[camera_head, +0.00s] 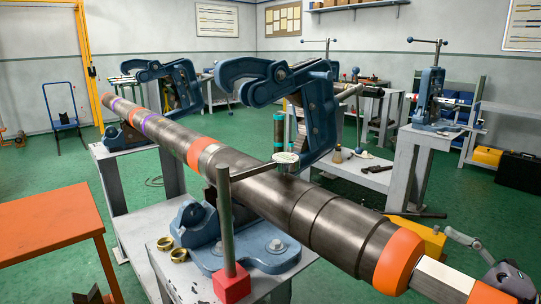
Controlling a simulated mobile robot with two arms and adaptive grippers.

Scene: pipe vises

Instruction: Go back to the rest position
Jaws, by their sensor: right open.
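A long dark pipe (300,212) with orange and purple bands runs from the upper left to the lower right. It rests in a blue pipe vise (322,100), whose hooked upper arm is raised, and in a second blue vise (185,85) farther back. My right gripper (462,238) is at the lower right, by the pipe's near end with its pale section (440,279). It is open; the frame edge cuts off its arm, and I cannot tell whether it touches the pipe. My left gripper is not in view.
A red-based stand (231,285) with a round gauge (286,158) is beside the pipe. Two brass rings (178,255) lie on the near bench. An orange table (45,232) is at left. Another vise (432,98) stands on a bench at right. Green floor is open between benches.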

